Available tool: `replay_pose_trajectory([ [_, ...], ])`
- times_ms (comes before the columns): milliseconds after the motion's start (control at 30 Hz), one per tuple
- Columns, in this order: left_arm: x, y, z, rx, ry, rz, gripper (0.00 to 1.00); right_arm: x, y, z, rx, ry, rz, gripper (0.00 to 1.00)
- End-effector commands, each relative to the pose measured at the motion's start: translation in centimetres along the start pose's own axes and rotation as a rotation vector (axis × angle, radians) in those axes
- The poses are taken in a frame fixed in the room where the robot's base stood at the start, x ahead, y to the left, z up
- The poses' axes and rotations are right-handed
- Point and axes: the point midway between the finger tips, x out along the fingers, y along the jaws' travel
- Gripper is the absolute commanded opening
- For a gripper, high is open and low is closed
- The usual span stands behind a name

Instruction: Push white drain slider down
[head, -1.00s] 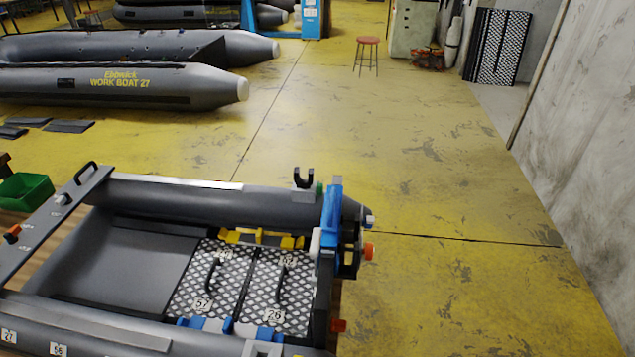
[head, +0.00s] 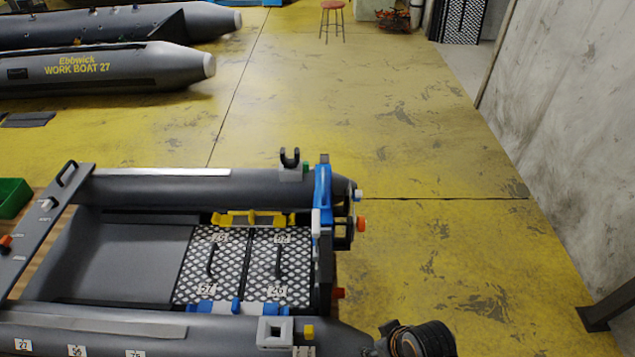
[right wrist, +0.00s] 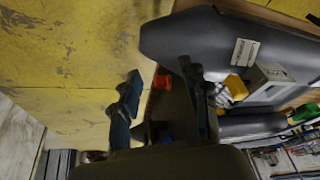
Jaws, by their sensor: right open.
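The boat section (head: 190,188) lies at the lower left in the head view. At its right end is the transom with a blue clamp-like part (head: 323,195). A small white piece (head: 316,222) sits upright against this blue part; I cannot tell for certain that it is the drain slider. A white knob (head: 358,196) sticks out on the outer side. In the right wrist view my right gripper (right wrist: 160,76) is open and empty, with its dark fingers apart beside the grey tube end (right wrist: 175,40). The slider cannot be made out there. My left gripper is not in view.
Orange knobs (head: 361,224) stick out from the transom's outer side. A grey block (head: 275,332) and a yellow piece (head: 309,331) sit on the near tube.

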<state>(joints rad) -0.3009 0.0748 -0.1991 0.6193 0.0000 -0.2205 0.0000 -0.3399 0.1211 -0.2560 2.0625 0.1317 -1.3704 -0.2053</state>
Motion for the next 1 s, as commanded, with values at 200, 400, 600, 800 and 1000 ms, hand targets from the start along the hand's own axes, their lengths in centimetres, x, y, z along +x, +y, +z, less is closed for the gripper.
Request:
replay_pose_trajectory([
  [200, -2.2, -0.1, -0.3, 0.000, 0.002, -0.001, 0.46, -6.7, -1.4, -3.1, -0.085, 0.041, -0.028, 0.45],
  [400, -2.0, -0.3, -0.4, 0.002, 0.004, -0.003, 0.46, -6.2, -4.1, -7.7, -0.320, 0.091, -0.112, 0.45],
  [600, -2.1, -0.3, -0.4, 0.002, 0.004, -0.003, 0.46, -6.4, -7.2, -12.4, -0.615, 0.146, -0.190, 0.45],
  [800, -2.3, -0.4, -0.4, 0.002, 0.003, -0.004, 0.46, -7.4, -10.4, -17.4, -1.016, 0.194, -0.257, 0.45],
  [1000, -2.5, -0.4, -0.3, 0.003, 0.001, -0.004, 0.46, -8.9, -12.4, -21.9, -1.546, 0.192, -0.310, 0.45],
])
